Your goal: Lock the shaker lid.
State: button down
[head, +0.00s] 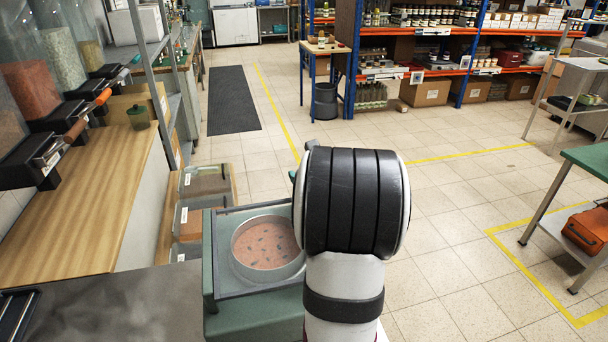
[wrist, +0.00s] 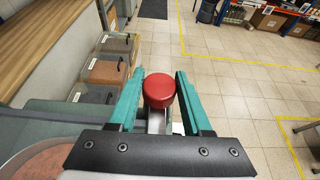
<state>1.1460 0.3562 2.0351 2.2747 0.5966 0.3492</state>
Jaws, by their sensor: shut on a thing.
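In the wrist view my gripper (wrist: 162,80) has its two teal fingers on either side of a red knob (wrist: 159,90). The fingers are shut on it. A grey metal piece shows just below the knob; how it joins the shaker is hidden. The green shaker (head: 255,318) stands at the lower middle of the head view, partly behind my arm. A round pan (head: 268,243) with speckled orange contents sits in its dark top frame (head: 226,289). Part of the pan also shows in the lower left of the wrist view. My arm hides the knob in the head view.
Drawers with label cards (head: 203,181) stand left of the shaker, beside a wooden counter (head: 90,215) with dispensers. A green-topped table (head: 590,160) with an orange case (head: 588,229) stands at right. Tiled floor (head: 450,240) between is free.

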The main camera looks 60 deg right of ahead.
dwell(0.3)
jog(key=shift+c, duration=1.7)
grip_release()
jog(key=v, duration=1.6)
jog(key=shift+w+f, duration=0.1)
jog(key=shift+f, duration=0.05)
